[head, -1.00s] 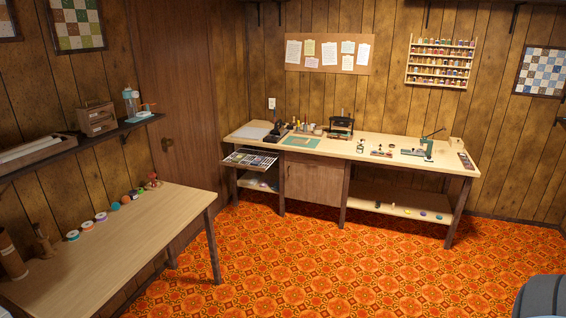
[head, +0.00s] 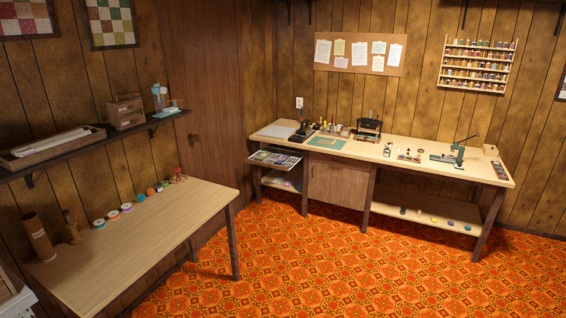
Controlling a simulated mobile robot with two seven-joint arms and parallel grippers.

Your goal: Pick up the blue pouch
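I cannot make out a blue pouch for certain in the head view. Several small coloured items lie on the low shelf (head: 410,213) under the right part of the long workbench (head: 400,155), and they are too small to identify. Neither of my grippers is in view.
A wooden table (head: 150,235) stands at the left, with thread spools (head: 113,215) along its back edge. A wall shelf (head: 75,155) hangs above it. An open drawer (head: 275,158) juts from the workbench. The orange patterned floor (head: 330,265) between is clear.

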